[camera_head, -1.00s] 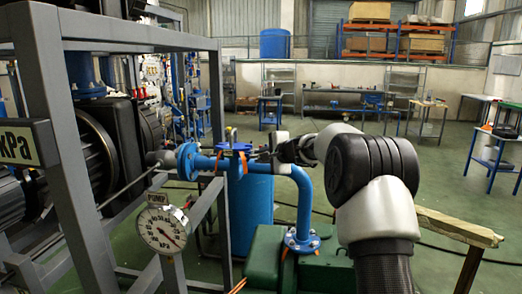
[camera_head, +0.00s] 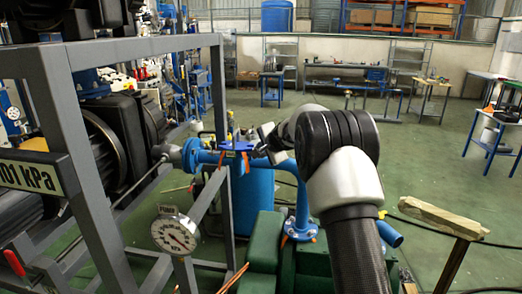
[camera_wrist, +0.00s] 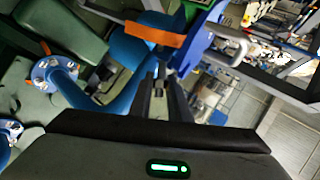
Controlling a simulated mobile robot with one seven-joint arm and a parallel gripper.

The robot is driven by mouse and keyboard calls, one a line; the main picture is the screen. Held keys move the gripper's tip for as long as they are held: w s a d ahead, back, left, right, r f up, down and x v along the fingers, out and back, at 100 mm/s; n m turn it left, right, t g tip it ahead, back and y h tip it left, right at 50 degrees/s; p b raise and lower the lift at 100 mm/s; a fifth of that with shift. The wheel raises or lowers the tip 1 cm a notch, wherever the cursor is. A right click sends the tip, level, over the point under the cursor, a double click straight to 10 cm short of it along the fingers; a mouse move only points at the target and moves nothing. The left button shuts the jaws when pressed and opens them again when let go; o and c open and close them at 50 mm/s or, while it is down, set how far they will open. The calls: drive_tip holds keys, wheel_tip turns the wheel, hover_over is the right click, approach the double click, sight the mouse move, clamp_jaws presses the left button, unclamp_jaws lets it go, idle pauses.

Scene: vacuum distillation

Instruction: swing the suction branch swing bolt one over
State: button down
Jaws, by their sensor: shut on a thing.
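The suction branch is a blue pipe (camera_head: 208,157) running level from the pump side, with a blue clamp cover (camera_head: 237,146) and orange tabs at its joint. In the wrist view the blue cover (camera_wrist: 200,38) stands just beyond my fingers, beside an orange band (camera_wrist: 153,34) on a blue pipe. My gripper (camera_wrist: 161,82) is shut on a thin metal piece, which appears to be the swing bolt (camera_wrist: 160,72), at the edge of the blue cover. In the head view my gripper (camera_head: 262,146) reaches the joint from the right; the bolt is too small to make out there.
A grey steel frame (camera_head: 135,48) stands at left, with a round pressure gauge (camera_head: 175,233) low on it. A blue tank (camera_head: 252,195) and green machine (camera_head: 262,243) stand below the pipe. A wooden-topped stand (camera_head: 438,217) is at right. Open floor lies behind.

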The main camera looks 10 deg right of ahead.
drive_tip(key=shift+r, duration=0.1)
drive_tip(key=c, duration=1.9)
unclamp_jaws()
